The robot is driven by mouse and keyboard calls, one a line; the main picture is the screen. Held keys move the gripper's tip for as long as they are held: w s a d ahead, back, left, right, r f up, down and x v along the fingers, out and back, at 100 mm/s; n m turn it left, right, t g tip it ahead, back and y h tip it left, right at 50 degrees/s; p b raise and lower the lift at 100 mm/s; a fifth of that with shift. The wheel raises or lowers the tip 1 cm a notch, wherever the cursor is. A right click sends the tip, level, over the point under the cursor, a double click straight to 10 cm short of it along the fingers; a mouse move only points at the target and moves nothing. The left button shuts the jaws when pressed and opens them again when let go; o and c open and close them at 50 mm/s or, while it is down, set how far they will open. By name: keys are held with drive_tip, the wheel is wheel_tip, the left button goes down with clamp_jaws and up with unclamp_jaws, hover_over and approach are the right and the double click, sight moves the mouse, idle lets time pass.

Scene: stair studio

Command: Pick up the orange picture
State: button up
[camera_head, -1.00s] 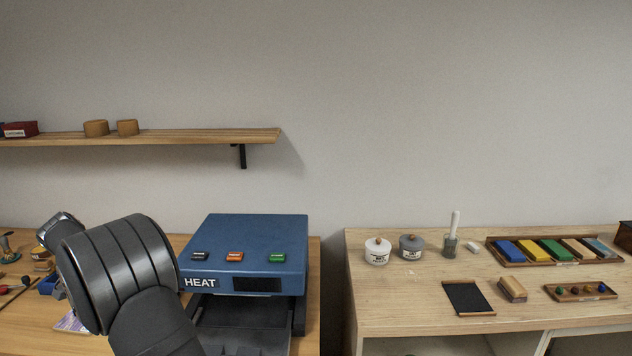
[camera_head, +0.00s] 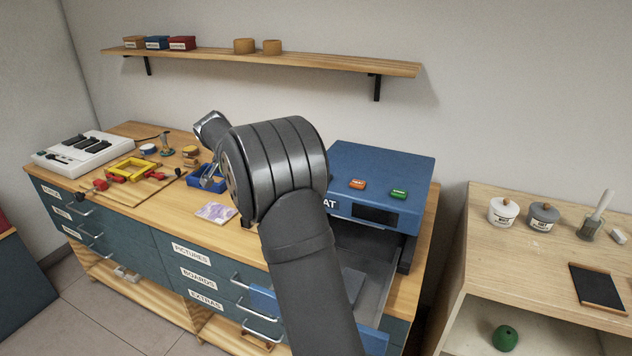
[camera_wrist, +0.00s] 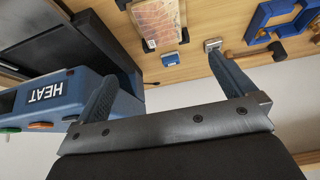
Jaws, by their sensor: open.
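In the wrist view, an orange-brown picture (camera_wrist: 158,20) lies on the wooden worktop at the top centre. In the head view, a flat picture (camera_head: 215,212) lies on the worktop left of my arm and looks pale purple; I cannot tell whether it is the same one. My gripper (camera_wrist: 163,70) is open and empty, its two blue-grey fingers apart. In the wrist view, the orange-brown picture is beyond the fingertips and touches neither. In the head view my arm hides the fingers.
The blue HEAT press (camera_head: 385,170) stands close right of my arm. A wall shelf (camera_head: 270,60) runs above.

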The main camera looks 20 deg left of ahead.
drive_tip(key=x, duration=1.1)
drive_tip(key=shift+w+f, duration=0.1)
drive_tip(key=shift+f, duration=0.15)
drive_tip(key=shift+x, duration=2.95)
drive_tip(key=shift+a, duration=0.1)
drive_tip(key=c, duration=1)
wheel_tip(320, 180, up, 11)
drive_tip(key=s+d+r+m+h, duration=0.1)
drive_tip(key=s+d+r, duration=0.35)
drive_tip(key=d, duration=0.45)
drive_tip(key=s+d+r+m, duration=0.1)
drive_tip(key=s+d+r, duration=0.2)
drive_tip(key=d+r, duration=0.5)
drive_tip(key=s+d+f+m+g+h, duration=0.4)
drive_tip(key=s+d+m, duration=0.3)
drive_tip(key=d+m, duration=0.45)
drive_tip(key=shift+s+f+m+g+h, duration=0.25)
drive_tip(key=shift+s+f+m, duration=0.55)
drive_tip(key=shift+f, duration=1.85)
drive_tip(key=shift+s+f+m+g+h, duration=0.1)
drive_tip(key=shift+s+f+m+g, duration=0.5)
drive_tip(key=shift+f, duration=2.05)
drive_tip(key=shift+s+f+m+g+h, duration=0.15)
drive_tip(key=shift+s+f+m, duration=0.85)
drive_tip(key=shift+f, duration=1.7)
